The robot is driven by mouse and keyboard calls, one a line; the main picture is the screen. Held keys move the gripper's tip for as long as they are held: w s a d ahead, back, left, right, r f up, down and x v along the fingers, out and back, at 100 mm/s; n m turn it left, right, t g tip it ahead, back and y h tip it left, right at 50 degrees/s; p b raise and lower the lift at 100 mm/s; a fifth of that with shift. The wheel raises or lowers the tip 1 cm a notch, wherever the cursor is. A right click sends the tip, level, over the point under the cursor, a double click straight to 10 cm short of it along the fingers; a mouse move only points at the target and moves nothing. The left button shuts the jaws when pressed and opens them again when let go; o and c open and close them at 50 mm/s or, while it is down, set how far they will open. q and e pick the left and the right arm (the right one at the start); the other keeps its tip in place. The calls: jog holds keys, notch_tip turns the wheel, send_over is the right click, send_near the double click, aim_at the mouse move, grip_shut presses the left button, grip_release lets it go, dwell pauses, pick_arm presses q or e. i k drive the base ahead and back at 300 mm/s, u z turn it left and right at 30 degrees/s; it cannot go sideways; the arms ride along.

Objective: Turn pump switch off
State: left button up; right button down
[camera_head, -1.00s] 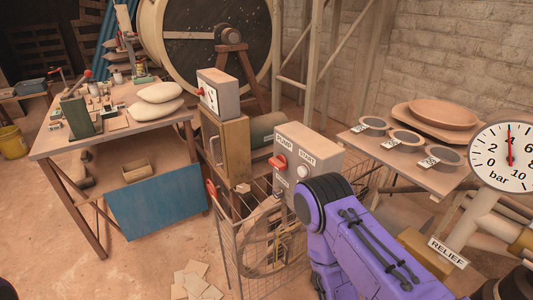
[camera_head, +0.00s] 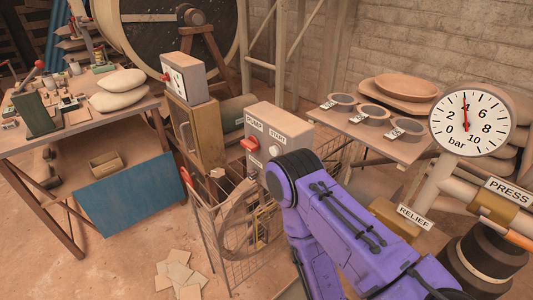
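The grey control box (camera_head: 281,121) stands in the middle of the view. On its front are a PUMP label (camera_head: 254,124), a red pump switch handle (camera_head: 250,144) below it, and a START label with a pale round button (camera_head: 275,148). The red handle sticks out to the left; I cannot tell its exact setting. My purple arm comes in from the lower right, and its dark joint covers the lower right part of the box. No gripper fingers are visible. My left arm is not in view.
A wire cart (camera_head: 237,258) stands below the box. Left of it are a cabinet (camera_head: 205,140), a second box with a red knob (camera_head: 185,77) and a workbench (camera_head: 60,150). A shelf with bowls (camera_head: 384,145), a pressure gauge (camera_head: 472,118) and PRESS and RELIEF labels are at right.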

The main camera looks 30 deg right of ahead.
aim_at(252, 144)
jog(key=z, duration=0.55)
jog(key=k, duration=1.25)
jog(key=i, duration=0.4)
jog(key=u, duration=0.75)
jog(key=i, duration=0.8)
jog(key=z, duration=0.7)
jog(key=i, duration=0.65)
jog(key=z, duration=0.75)
